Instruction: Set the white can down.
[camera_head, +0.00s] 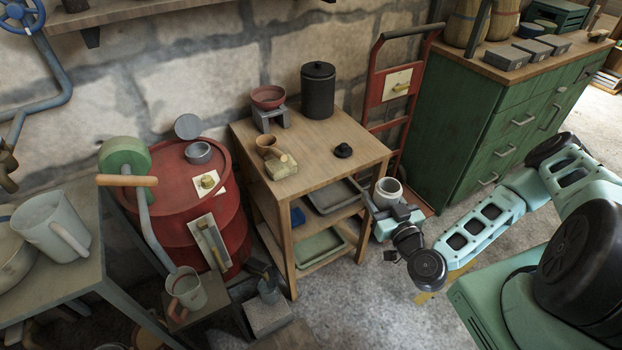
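The white can (388,188) is upright, with its round dark opening facing up, just off the right edge of the wooden table. My gripper (384,206) is at the can's lower part and appears shut on it, holding it clear of the tabletop. One dark finger shows at the can's left side. The other finger and the can's base are hidden by the gripper body. The wooden table (326,134) is left of the can.
On the table are a black canister (318,90), a red bowl (268,97) on a grey stand, a small brown cup (266,143) and a black lid-like piece (343,150). A red hand truck (408,75) stands behind.

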